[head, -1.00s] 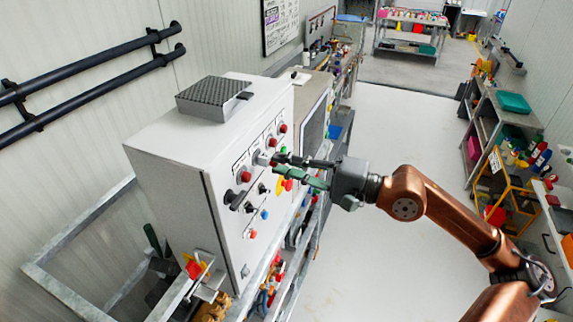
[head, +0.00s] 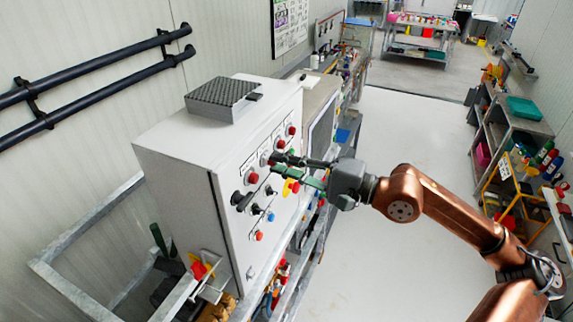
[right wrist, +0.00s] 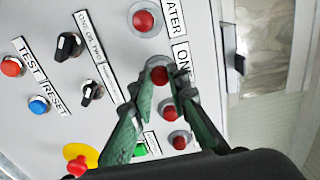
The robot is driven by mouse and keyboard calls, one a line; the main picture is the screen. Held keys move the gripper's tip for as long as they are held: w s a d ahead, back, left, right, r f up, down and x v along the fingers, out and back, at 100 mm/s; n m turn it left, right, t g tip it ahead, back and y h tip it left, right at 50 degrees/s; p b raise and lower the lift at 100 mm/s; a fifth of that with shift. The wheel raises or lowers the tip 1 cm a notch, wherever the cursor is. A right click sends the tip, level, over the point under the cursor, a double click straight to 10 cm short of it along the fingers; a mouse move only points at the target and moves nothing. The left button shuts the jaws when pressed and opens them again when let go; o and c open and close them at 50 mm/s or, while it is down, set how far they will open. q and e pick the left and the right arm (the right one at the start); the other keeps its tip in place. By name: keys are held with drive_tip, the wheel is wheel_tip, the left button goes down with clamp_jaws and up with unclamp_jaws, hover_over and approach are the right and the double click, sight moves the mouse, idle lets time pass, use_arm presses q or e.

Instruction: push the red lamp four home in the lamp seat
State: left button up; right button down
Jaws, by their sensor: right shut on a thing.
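The control panel (head: 228,210) is a white cabinet with a row of red lamps on its face. My right gripper (head: 273,158) reaches the panel from the right in the head view. In the right wrist view its green fingers (right wrist: 160,84) are shut on a red lamp (right wrist: 159,75), which sits in line with the other red lamps at the panel face. The fingers hide the lamp seat and most of the lamp in the head view. I cannot tell whether any gap is left behind the lamp. My left gripper is not in view.
Close beside the held lamp are another red lamp (right wrist: 144,20) and lower red ones (right wrist: 170,113). Black selector knobs (right wrist: 68,46), a blue button (right wrist: 38,105) and a yellow-backed red button (right wrist: 77,163) are nearby.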

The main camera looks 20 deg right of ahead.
drive_tip(key=shift+w+a, duration=0.35)
drive_tip(key=shift+w, duration=0.05)
drive_tip(key=c, duration=1.8)
unclamp_jaws()
drive_tip(key=shift+o, duration=0.2)
drive_tip(key=v, duration=1.2)
